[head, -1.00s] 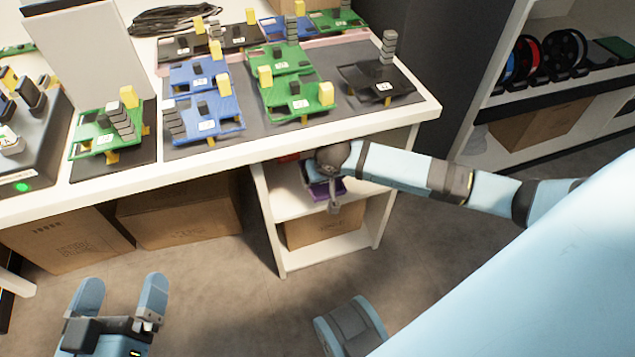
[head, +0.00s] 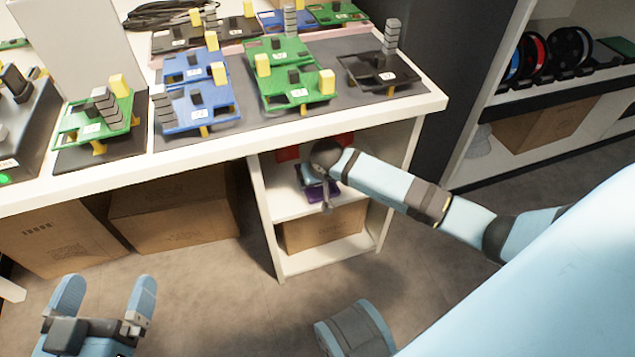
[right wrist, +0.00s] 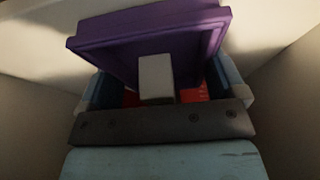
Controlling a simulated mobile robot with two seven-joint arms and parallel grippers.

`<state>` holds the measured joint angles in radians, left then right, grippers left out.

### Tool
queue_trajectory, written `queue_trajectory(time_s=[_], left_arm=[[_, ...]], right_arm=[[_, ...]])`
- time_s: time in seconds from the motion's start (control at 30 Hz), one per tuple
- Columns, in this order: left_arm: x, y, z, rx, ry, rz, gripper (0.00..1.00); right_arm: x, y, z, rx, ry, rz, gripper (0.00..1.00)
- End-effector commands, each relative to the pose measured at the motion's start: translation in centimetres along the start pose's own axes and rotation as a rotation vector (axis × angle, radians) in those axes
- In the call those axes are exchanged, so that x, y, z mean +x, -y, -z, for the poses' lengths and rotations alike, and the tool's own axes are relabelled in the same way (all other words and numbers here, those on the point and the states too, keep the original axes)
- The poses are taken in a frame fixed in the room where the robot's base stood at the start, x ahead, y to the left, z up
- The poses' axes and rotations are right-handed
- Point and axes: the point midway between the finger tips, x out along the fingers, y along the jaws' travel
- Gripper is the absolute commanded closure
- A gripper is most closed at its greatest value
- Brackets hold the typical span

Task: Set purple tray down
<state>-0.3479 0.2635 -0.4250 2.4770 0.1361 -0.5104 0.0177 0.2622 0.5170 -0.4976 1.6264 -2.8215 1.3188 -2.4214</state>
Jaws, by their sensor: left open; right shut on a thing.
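The purple tray (head: 316,192) is in the shelf unit under the table's right end, low over its upper board (head: 277,203). I cannot tell whether it touches the board. My right gripper (head: 318,176) reaches in from the right and is shut on the tray; my arm hides part of it. In the right wrist view the purple tray (right wrist: 150,35) sits tilted across the blue fingers, with a pale block (right wrist: 156,78) in front of it. My left gripper (head: 103,293) is open and empty at the lower left, over the floor.
Red items (head: 290,153) lie at the back of the same shelf. A cardboard box (head: 322,228) fills the lower shelf. The tabletop (head: 300,128) above holds green, blue and black board-like trays. More cartons (head: 170,212) stand under the table.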

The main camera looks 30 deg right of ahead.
Motion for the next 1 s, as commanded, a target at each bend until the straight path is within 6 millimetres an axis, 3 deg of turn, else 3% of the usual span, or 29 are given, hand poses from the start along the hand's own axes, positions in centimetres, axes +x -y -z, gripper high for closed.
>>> queue_trajectory(time_s=[0.2, 0.47, 0.5, 0.53, 0.8, 1.0], left_arm=[[0.5, 0.8, 1.0, 0.079, -0.044, -0.003, 0.0], [0.4, 0.7, 0.5, 0.071, -0.039, 0.0, 0.0], [0.4, 0.7, 0.6, 0.072, -0.039, 0.0, 0.0], [0.4, 0.7, 0.6, 0.072, -0.038, 0.0, 0.0], [0.4, 0.7, 0.8, 0.069, -0.036, -0.001, 0.0], [0.1, 0.2, 1.5, 0.006, 0.0, -0.007, 0.0]], right_arm=[[0.4, 0.0, 0.3, 0.0, -0.004, 0.001, 0.38], [0.8, -0.1, 0.2, 0.0, -0.004, -0.001, 0.38], [0.7, 0.0, 0.2, 0.0, -0.004, 0.0, 0.03], [0.7, 0.0, 0.2, 0.001, -0.004, 0.0, 0.0], [0.3, 0.1, 0.3, 0.001, -0.003, 0.002, 0.0], [-3.0, -0.1, 0.5, -0.003, -0.005, -0.001, 0.0]])
